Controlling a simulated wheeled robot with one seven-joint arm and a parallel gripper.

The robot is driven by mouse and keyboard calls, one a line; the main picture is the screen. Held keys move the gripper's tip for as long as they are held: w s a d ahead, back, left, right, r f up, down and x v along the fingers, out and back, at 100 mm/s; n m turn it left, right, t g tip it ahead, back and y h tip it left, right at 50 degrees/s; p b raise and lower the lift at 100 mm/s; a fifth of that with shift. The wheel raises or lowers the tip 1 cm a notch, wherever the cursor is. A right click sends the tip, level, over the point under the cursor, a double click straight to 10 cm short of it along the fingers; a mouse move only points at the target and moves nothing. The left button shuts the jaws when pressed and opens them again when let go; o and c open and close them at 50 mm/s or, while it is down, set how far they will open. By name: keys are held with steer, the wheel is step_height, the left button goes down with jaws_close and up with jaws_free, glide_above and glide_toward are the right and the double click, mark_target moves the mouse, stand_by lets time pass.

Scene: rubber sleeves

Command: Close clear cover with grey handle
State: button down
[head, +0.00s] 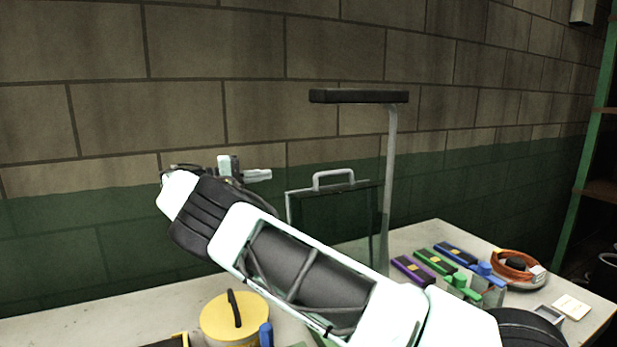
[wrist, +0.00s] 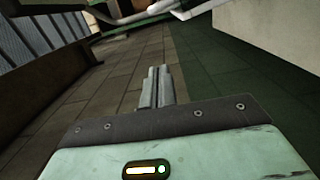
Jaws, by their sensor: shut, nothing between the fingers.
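The clear cover (head: 335,215) stands upright behind my arm, see-through with a dark edge. Its grey handle (head: 333,176) sits along its top edge. My arm hides the lower part of the cover and what it is fixed to. My gripper (head: 262,175) is left of the cover, at about the height of the handle, apart from it in the picture. In the wrist view my gripper (wrist: 157,75) has its fingers together with nothing between them. A pale curved bar (wrist: 150,14) crosses the top of that view; I cannot tell whether it is the handle.
A lamp with a black head (head: 358,96) rises on a grey post. A yellow round lid (head: 234,318) is at the front of the table (head: 60,320). Purple, green and blue tools (head: 436,262) and an orange coil (head: 518,268) lie at right. A brick wall stands behind.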

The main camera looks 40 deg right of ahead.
steer(key=s+d+p, duration=0.5)
steer(key=s+d, duration=0.2)
steer(key=d, duration=0.2)
stand_by(0.5)
